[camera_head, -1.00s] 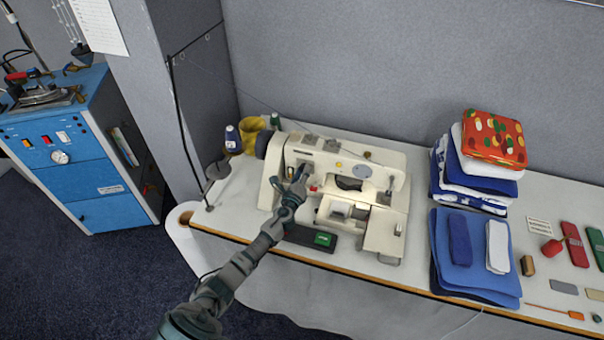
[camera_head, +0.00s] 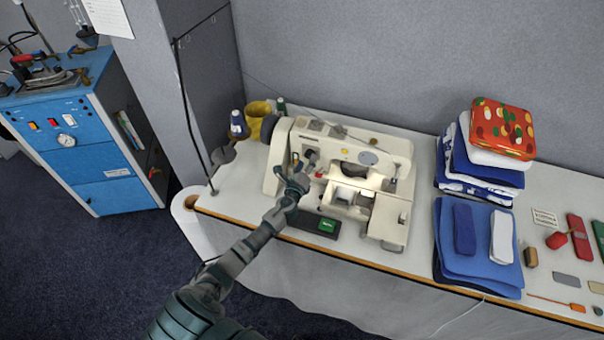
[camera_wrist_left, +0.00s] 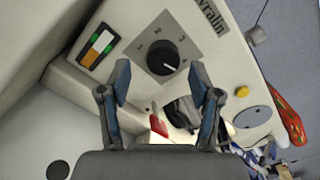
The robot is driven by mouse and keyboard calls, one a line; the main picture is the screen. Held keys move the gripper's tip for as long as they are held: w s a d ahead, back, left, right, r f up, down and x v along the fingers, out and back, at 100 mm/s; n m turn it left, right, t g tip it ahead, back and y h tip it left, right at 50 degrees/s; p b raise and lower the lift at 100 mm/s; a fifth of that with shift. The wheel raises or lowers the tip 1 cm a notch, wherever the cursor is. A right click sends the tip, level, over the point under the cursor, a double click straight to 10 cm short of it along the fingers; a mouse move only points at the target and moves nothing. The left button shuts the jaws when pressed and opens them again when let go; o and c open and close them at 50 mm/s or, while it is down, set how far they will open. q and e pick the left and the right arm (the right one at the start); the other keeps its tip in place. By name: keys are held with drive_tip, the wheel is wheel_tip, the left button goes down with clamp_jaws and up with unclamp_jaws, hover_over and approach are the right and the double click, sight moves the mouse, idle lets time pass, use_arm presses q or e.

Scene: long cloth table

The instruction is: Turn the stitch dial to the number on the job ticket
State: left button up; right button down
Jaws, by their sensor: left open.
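The stitch dial (camera_wrist_left: 163,58) is a black round knob on a grey plate in the left wrist view, with small numbers around it and a white pointer mark toward the lower right. I cannot read surely which number it meets. My left gripper (camera_wrist_left: 163,88) is open and empty, its two fingers spread below and either side of the dial, apart from it in the picture. In the head view, the left gripper (camera_head: 302,166) is at the front of the cream sewing machine (camera_head: 350,150). A small printed card (camera_head: 545,217) lies at right; its text is unreadable.
A black box with a green display (camera_head: 327,226) lies before the machine. Spools (camera_head: 238,125) and a yellow cup (camera_head: 258,118) stand behind left. Folded blue cloths (camera_head: 470,275) and a cloth stack (camera_head: 480,165) are at right. A paper (camera_head: 107,15) hangs on the wall.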

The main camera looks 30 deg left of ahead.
use_arm(q)
drive_tip(key=v, duration=1)
drive_tip(key=shift+s, duration=0.15)
drive_tip(key=shift+f, duration=0.15)
